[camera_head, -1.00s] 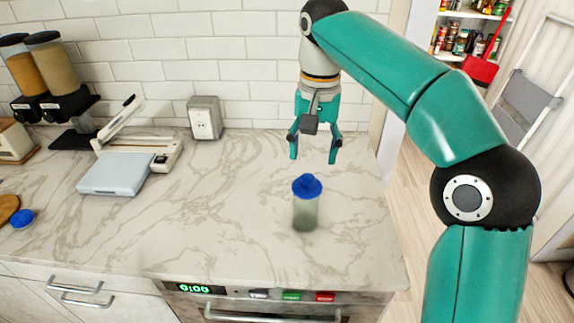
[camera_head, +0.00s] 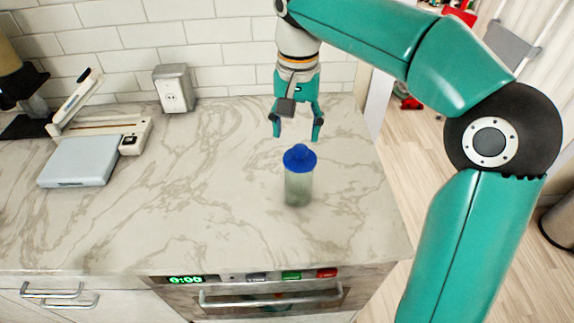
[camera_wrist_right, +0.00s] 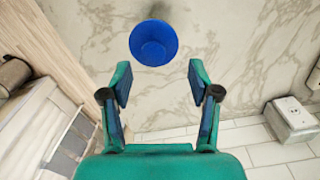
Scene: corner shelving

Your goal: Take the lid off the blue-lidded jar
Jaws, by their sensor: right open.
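The jar (camera_head: 299,188) stands upright on the marble counter, a clear grey-green body with its blue lid (camera_head: 299,158) on top. In the right wrist view the round blue lid (camera_wrist_right: 154,43) shows from above, beyond the fingertips and roughly centred between them; the jar body is mostly hidden. My right gripper (camera_head: 296,137) is open and empty, pointing down, above and behind the jar. Its two fingers also show apart in the right wrist view (camera_wrist_right: 160,85). It does not appear to touch the lid. My left gripper is not in view.
A grey box with a socket (camera_head: 174,88) stands by the tiled back wall. A white scale-like device (camera_head: 80,160) sits at the left. The marble counter (camera_head: 200,215) around the jar is clear; its right edge drops to a wooden floor. An oven handle (camera_head: 270,298) runs along the front.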

